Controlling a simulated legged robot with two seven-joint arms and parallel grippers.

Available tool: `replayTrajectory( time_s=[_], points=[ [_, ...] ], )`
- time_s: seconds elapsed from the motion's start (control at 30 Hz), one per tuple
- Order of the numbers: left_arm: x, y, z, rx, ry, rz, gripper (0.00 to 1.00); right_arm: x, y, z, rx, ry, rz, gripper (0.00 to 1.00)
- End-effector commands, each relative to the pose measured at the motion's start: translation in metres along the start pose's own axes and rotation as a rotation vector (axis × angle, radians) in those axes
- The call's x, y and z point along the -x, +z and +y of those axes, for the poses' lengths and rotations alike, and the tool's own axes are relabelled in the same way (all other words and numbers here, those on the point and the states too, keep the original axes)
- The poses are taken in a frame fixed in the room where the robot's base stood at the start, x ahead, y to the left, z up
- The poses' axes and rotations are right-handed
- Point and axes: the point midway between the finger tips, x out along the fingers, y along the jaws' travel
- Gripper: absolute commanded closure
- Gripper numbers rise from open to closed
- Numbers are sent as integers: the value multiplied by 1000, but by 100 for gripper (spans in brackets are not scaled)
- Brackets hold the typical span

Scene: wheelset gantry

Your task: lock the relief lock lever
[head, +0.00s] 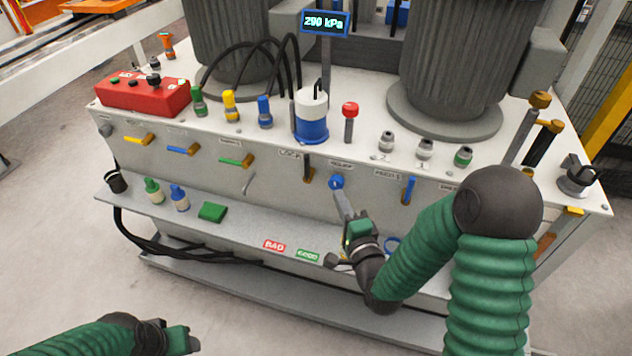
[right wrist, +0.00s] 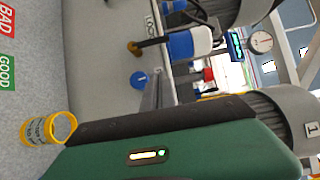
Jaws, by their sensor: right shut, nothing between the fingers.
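The lock lever (head: 308,168), dark with an orange-brown end, hangs upright on the front panel beside the LOCK label (head: 290,154). It also shows in the right wrist view (right wrist: 137,47). Just right of it, under another label, is the round blue relief knob (head: 336,181), also in the right wrist view (right wrist: 138,80). My right gripper (head: 342,200) is shut and empty, its fingertips close to the blue knob and right of the lock lever. I cannot tell whether they touch the knob. My left gripper (head: 188,340) is low at the left, far from the panel, its fingers unclear.
A shelf (head: 235,235) below the panel holds bottles, a green block (head: 212,212) and BAD and GOOD labels. A red-topped lever (head: 349,115) and a blue-white canister (head: 311,118) stand above. A display (head: 325,22) reads 290 kPa. A yellow-rimmed cup (right wrist: 50,128) sits near my right gripper.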

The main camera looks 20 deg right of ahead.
Motion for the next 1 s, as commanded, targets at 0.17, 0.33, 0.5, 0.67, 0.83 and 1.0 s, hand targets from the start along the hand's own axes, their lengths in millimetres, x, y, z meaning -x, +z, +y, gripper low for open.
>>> replayTrajectory(
  time_s=[0.17, 0.33, 0.5, 0.67, 0.83, 1.0],
  points=[
    [-15, 4, 0, 0, 0, 0, 41, -37, 0, 2, -1, -3, 0, 100],
    [-23, 5, 0, 0, 0, 0, 41, -74, 1, 3, -1, -2, -1, 100],
    [-30, 7, 0, 0, 0, 0, 41, -96, 19, 2, 0, -1, -2, 100],
    [-32, 8, 0, 0, 0, -1, 41, -105, 28, 1, 0, 0, -1, 100],
    [-32, 8, 0, 0, 0, -1, 41, -106, 29, 0, 0, 1, 0, 100],
    [-32, 8, 0, 0, 0, -1, 41, -106, 29, 0, 0, 1, 0, 100]
  ],
)
